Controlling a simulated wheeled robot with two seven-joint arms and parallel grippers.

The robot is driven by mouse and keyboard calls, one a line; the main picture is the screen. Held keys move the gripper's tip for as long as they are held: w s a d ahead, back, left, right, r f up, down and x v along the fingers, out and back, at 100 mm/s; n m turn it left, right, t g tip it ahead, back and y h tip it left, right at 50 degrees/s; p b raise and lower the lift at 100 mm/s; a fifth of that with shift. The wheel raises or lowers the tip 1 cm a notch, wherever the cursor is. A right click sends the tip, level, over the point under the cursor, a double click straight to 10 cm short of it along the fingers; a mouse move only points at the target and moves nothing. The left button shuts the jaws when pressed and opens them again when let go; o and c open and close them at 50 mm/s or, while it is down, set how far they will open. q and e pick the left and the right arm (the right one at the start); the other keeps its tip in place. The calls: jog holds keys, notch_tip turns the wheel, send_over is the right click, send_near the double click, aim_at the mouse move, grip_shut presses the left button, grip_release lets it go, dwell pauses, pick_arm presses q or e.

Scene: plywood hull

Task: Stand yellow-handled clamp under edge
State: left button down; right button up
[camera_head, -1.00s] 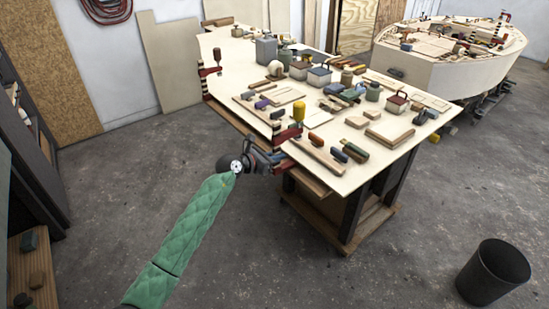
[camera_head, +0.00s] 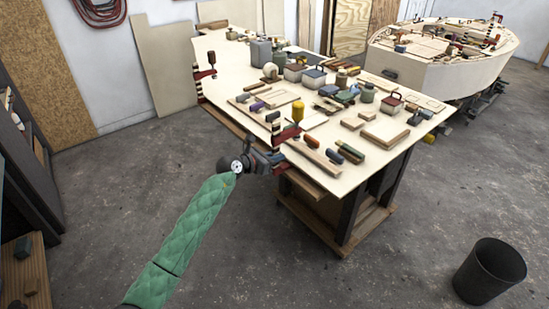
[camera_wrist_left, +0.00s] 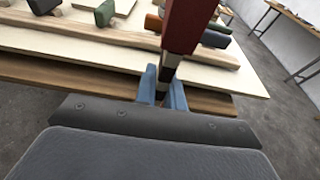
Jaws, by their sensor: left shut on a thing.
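The yellow-handled clamp (camera_head: 297,113) is upright at the near left edge of the plywood-topped table (camera_head: 350,178). Its yellow handle stands above the top and its red part is beside the edge. My left gripper (camera_head: 277,160) is at that edge, shut on the clamp. In the left wrist view the blue fingertips (camera_wrist_left: 163,88) close around the clamp's dark and striped bar (camera_wrist_left: 171,66), with the red part (camera_wrist_left: 186,28) above. Whether the lower jaw touches the underside of the table is hidden. My right gripper is not in view.
Another red clamp (camera_head: 208,72) stands at the table's far left edge. Blocks, tins and tools cover much of the top. A plywood hull (camera_head: 432,68) stands behind at right, and a black bin (camera_head: 489,272) on the floor at lower right. The floor left of the table is clear.

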pick_arm(q)
jog(key=shift+w+d+b, duration=0.2)
jog(key=shift+w+d, duration=0.4)
jog(key=shift+d, duration=0.25)
jog(key=shift+w+d+b, duration=0.15)
jog(key=shift+w+d, duration=0.45)
jog(key=shift+d, duration=0.2)
jog(key=shift+r, duration=0.1)
jog(key=c, duration=1.4)
grip_release()
jog(key=shift+f, duration=0.2)
